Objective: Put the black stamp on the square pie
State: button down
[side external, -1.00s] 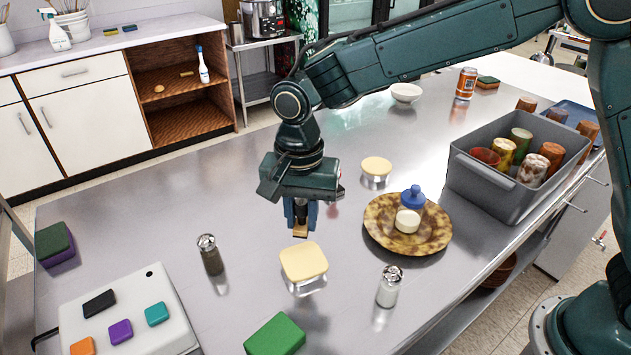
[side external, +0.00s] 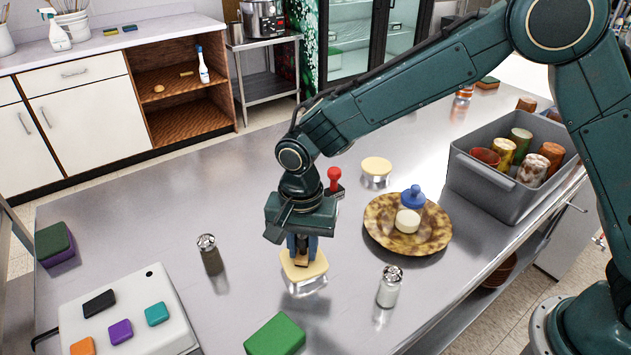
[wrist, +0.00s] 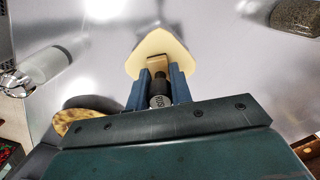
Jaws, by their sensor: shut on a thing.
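The square pie (side external: 292,270) is pale yellow with rounded corners and sits on the steel counter in the side view. My gripper (side external: 303,252) points down over it, shut on the black stamp. In the wrist view the black stamp (wrist: 158,86) shows a dark handle between my blue fingers and a tan block at its end. That block overlaps the square pie (wrist: 150,48) in the picture. The stamp is over the pie, and I cannot tell whether the two touch. My gripper hides part of the pie in both views.
A salt shaker (side external: 390,288) and a pepper shaker (side external: 209,255) stand nearby. A red-knobbed thing (side external: 334,176) shows behind my gripper. A round pie (side external: 376,165), a speckled plate (side external: 435,238) with a blue-knobbed thing (side external: 413,196), a green block (side external: 275,335) and a grey bin (side external: 490,190) surround it.

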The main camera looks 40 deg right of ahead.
jog(key=shift+f, duration=0.2)
jog(key=c, duration=1.3)
grip_release()
jog(key=shift+o, duration=0.2)
jog(key=shift+r, duration=0.1)
notch_tip(320, 180, up, 12)
jog(key=shift+r, duration=0.1)
jog(key=shift+d, duration=0.15)
